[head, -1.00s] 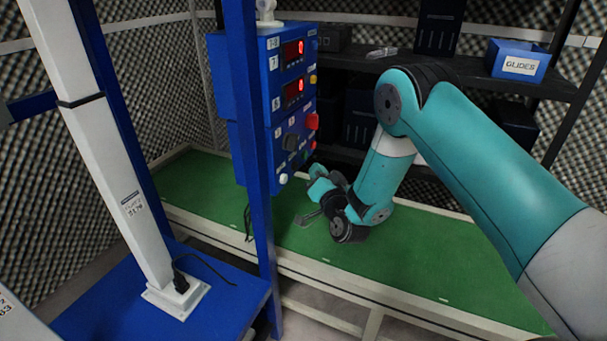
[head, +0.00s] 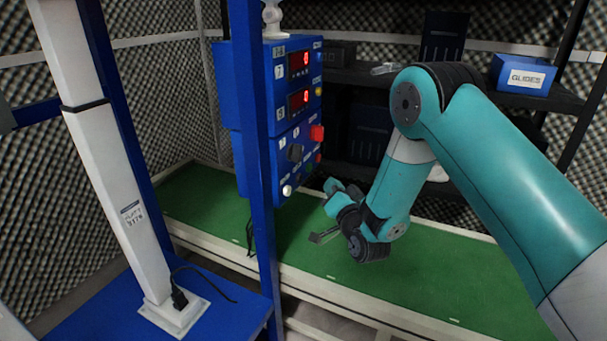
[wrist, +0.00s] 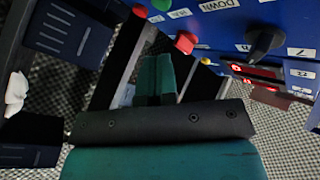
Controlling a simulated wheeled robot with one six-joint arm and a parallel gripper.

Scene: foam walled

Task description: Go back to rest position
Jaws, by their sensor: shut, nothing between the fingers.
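My gripper (head: 322,236) is at the end of my teal arm, low over the green bench top (head: 430,272) and to the right of the blue control box. It is shut and holds nothing. In the wrist view the teal fingers (wrist: 157,78) are together beyond the dark gripper body. The blue control box (head: 268,150) carries red number displays, a red button (head: 317,132), a dark knob and a white button. In the wrist view the red button (wrist: 186,42) shows beyond and to the right of the fingers.
A blue post (head: 251,130) stands in front of the box. A white column (head: 118,180) rises from a blue base at left. A dark shelf (head: 400,80) at the back holds a blue bin marked GLIDES (head: 523,75). The bench right of my gripper is clear.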

